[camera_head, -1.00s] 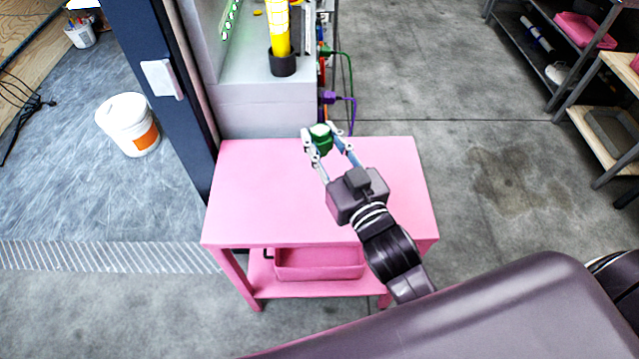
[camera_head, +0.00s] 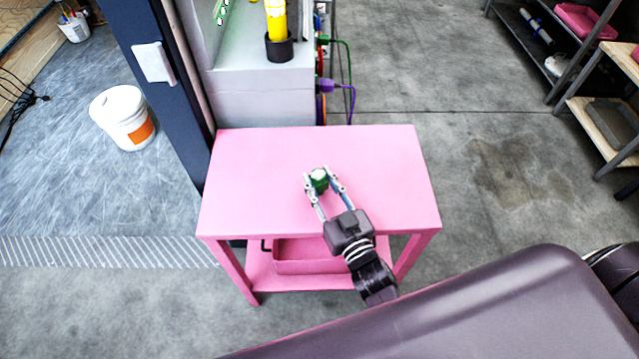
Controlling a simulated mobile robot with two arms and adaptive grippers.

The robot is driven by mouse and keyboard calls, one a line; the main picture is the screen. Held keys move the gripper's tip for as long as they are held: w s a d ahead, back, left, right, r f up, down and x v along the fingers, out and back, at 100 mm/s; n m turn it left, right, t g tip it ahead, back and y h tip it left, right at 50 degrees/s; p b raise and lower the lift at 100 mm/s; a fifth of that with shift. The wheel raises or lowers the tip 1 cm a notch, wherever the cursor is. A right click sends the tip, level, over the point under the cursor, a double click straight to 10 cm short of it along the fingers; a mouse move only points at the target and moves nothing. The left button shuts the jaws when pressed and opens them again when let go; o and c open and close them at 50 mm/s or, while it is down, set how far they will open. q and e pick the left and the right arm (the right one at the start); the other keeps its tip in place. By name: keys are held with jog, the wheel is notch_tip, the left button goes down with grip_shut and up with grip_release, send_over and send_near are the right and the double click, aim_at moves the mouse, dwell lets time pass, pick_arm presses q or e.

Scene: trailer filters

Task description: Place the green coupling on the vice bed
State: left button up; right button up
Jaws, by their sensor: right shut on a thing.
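The green coupling (camera_head: 319,180) is between the fingertips of my right gripper (camera_head: 320,184), which is shut on it. It is over the middle of the pink table (camera_head: 260,165); I cannot tell whether it touches the top or hangs above it. My right arm comes in from the bottom right. My left gripper is not in view. I cannot make out a vice bed in this view.
A grey cabinet (camera_head: 262,98) with a yellow cylinder in a black holder (camera_head: 279,47) stands behind the table. Coloured cables (camera_head: 338,86) hang at its right side. A dark post (camera_head: 170,90) is at the left. The rest of the pink tabletop is bare.

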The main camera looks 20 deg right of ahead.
jog(key=shift+f, duration=0.45)
jog(key=shift+f, duration=0.1)
jog(key=o, duration=1.1)
